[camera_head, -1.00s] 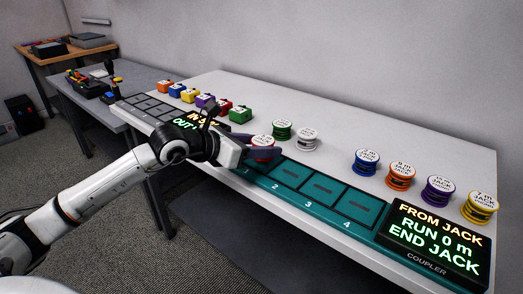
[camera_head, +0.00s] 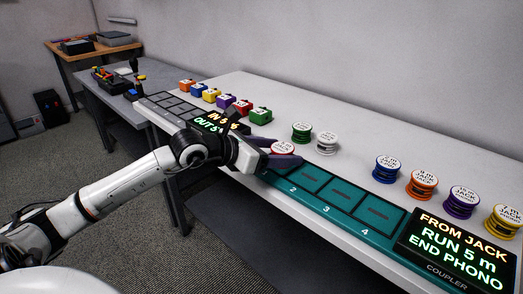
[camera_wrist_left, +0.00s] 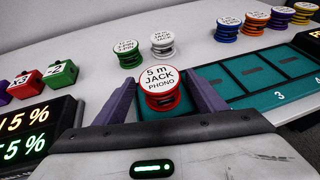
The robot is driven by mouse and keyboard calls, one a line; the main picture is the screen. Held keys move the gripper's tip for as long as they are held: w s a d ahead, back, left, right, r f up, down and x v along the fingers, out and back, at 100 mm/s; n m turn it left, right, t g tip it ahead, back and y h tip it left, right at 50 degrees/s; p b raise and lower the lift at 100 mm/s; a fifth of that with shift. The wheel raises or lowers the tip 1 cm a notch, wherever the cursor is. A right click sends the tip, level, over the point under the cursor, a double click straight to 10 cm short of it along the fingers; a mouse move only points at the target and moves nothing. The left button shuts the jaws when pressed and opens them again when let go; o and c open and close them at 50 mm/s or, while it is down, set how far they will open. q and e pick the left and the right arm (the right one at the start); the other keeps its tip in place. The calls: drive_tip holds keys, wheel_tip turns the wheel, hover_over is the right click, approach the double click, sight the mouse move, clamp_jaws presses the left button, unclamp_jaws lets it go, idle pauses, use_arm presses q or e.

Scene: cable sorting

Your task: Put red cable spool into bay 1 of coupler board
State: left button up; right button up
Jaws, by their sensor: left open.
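The red cable spool (camera_head: 283,148) stands upright at the left end of the teal coupler board (camera_head: 340,222), where bay 1 would be; its label reads 5 m JACK PHONO in the left wrist view (camera_wrist_left: 160,88). My left gripper (camera_head: 285,158) is open, with one finger on each side of the spool. In the left wrist view the fingers (camera_wrist_left: 164,100) stand apart from the spool. Bays 2, 3 and 4 are empty. My right gripper is not in view.
Green (camera_head: 301,132) and white (camera_head: 326,142) spools stand just behind the red one. Blue (camera_head: 387,169), orange (camera_head: 421,184), purple (camera_head: 461,201) and yellow (camera_head: 503,222) spools stand to the right. The coupler display (camera_head: 458,250) reads RUN 5 m, END PHONO. Coloured blocks (camera_head: 227,101) stand at left.

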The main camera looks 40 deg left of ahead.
use_arm(q)
drive_tip(key=v, duration=1.1)
drive_tip(key=shift+s, duration=0.25)
